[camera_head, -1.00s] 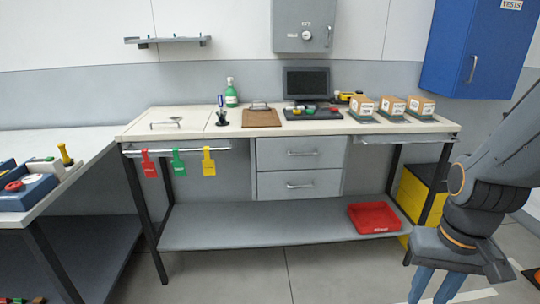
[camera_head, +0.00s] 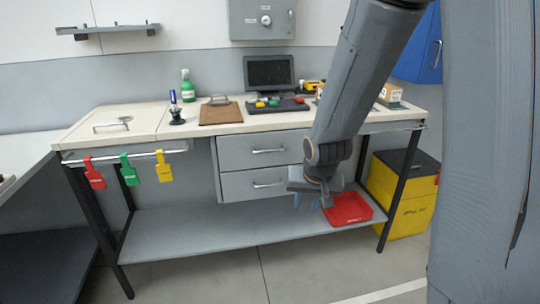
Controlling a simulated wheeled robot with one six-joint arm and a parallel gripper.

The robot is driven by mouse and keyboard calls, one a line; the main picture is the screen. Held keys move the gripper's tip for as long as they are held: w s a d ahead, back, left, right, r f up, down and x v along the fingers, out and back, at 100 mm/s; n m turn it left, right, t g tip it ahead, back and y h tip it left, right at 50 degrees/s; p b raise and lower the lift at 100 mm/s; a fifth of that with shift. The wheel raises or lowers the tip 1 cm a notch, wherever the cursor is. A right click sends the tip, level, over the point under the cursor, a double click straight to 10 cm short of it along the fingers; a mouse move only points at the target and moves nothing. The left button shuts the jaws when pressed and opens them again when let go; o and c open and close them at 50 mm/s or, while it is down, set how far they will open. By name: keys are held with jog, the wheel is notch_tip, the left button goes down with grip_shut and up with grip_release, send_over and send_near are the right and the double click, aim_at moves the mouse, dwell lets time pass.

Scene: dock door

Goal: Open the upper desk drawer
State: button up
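The upper desk drawer (camera_head: 238,150) is grey with a horizontal bar handle (camera_head: 268,151) and looks shut under the desk top. The lower drawer (camera_head: 236,187) sits right below it, also shut, with its own bar handle (camera_head: 268,184). My gripper (camera_head: 312,203) hangs pointing down, in the picture to the right of and below the handles, in front of the right end of the lower drawer. Its blue fingers look apart, with nothing seen between them. My arm hides the right end of both drawers.
The desk top (camera_head: 140,123) holds a clipboard (camera_head: 221,114), a monitor (camera_head: 269,72) and a green bottle (camera_head: 187,86). Red, green and yellow tags (camera_head: 163,167) hang from a rail at left. A red tray (camera_head: 350,209) lies on the lower shelf (camera_head: 190,230). A yellow bin (camera_head: 402,195) stands right.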

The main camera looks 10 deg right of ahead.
jog(key=w+d+f+m+t+y, duration=0.1)
jog(key=w+m+t, duration=0.15)
jog(key=w, duration=0.55)
jog(key=w+f+m+t, duration=0.1)
jog(key=w+t, duration=0.2)
jog(key=w, duration=0.5)
jog(key=m+t+y+b, duration=0.2)
jog(key=m+t+y, duration=0.2)
jog(key=t, duration=0.1)
send_near(272, 154)
jog(key=s, duration=0.2)
jog(key=shift+w+a+r+m+t+y+p, duration=0.15)
jog(key=shift+w+a+m+t+y, duration=0.3)
jog(key=shift+w, duration=0.6)
jog(key=shift+w+a+r+m+t+y+p, duration=0.1)
jog(key=shift+w+a+r+m+t+y, duration=0.1)
jog(key=shift+w+a+t+y, duration=0.7)
jog(key=shift+w+a+r+m+t+y+p, duration=0.1)
jog(key=shift+w+a+r+m+t+y, duration=0.3)
jog(key=shift+w, duration=0.85)
jog(key=shift+a+f, duration=0.1)
jog(key=shift+f, duration=0.15)
grip_shut()
